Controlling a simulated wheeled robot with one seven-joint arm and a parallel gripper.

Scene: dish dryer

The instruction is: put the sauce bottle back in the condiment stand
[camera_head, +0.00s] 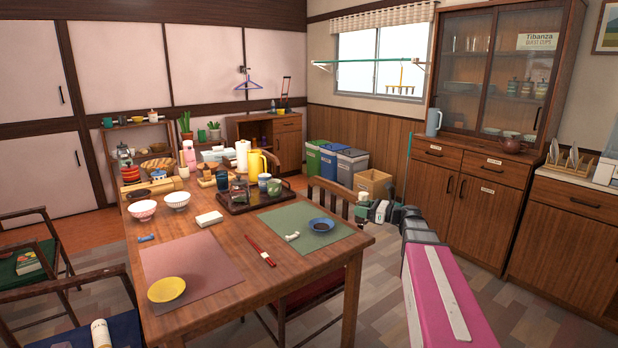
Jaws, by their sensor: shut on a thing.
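My gripper (363,209) is at the right of the table, just beyond its right edge. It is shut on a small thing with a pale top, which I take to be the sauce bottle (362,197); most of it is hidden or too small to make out. A dark tray (236,208) at the table's far right bears cups, a small green pot and dark bottle-like items. A small wooden holder (206,180) stands behind it; I cannot tell which of these is the condiment stand. My gripper is apart from both, to their right.
A chair (330,200) stands at the table's right end.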

